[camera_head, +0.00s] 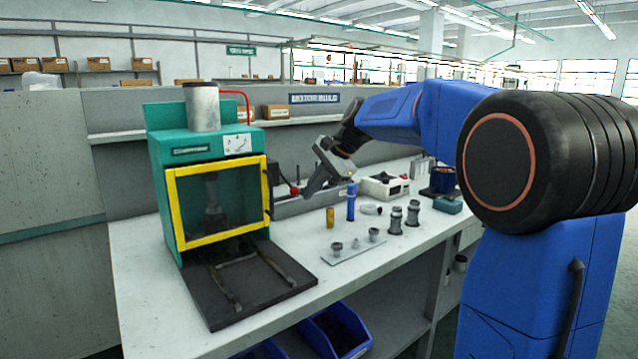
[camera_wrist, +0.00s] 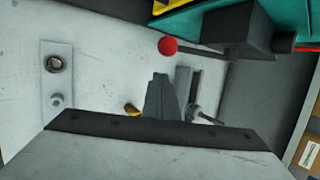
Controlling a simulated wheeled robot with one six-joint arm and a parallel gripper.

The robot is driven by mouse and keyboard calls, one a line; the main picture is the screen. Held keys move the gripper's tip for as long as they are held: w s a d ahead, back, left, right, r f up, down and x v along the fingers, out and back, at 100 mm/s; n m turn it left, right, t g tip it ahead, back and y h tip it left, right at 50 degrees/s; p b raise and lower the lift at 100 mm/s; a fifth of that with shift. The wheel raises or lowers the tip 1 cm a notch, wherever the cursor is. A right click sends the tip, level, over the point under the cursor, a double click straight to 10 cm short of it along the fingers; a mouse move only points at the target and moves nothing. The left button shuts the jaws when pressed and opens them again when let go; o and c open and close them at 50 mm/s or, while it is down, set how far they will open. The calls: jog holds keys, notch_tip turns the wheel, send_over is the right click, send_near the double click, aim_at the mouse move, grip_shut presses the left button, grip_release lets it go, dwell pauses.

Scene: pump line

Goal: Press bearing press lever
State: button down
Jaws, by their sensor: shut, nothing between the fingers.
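The bearing press (camera_head: 180,150) is a green machine with a yellow-framed guard window, on the left part of the bench. Its lever, a dark rod ending in a red ball (camera_head: 295,190), sticks out from the press's right side. In the wrist view the red ball (camera_wrist: 168,46) is at top centre, its rod running right to a dark block (camera_wrist: 238,32). My gripper (camera_head: 306,195) is shut and empty, just right of the ball. In the wrist view the fingertips (camera_wrist: 160,76) lie just below the ball with a small picture gap; contact is not visible.
A dark plate (camera_head: 245,280) lies before the press. A yellow cylinder (camera_head: 330,217), a blue cylinder (camera_head: 351,202), grey metal parts (camera_head: 396,220) and a flat plate with small parts (camera_head: 353,248) stand on the bench to the right. A white box (camera_head: 384,186) is behind them.

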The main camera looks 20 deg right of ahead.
jog(key=shift+s+a+r, duration=0.8)
jog(key=shift+s+a, duration=0.1)
jog(key=shift+a, duration=0.05)
jog(key=shift+s+r+g+h, duration=0.1)
jog(key=shift+r+g+h, duration=0.2)
jog(key=shift+r+g, duration=0.4)
notch_tip(320, 180, up, 6)
jog(key=g+h, duration=0.1)
jog(key=g, duration=0.1)
jog(key=shift+w+a+r+m+g, duration=0.15)
jog(key=shift+w+m+g, duration=0.15)
jog(key=shift+w, duration=0.15)
jog(key=shift+r, duration=0.75)
dwell(0.3)
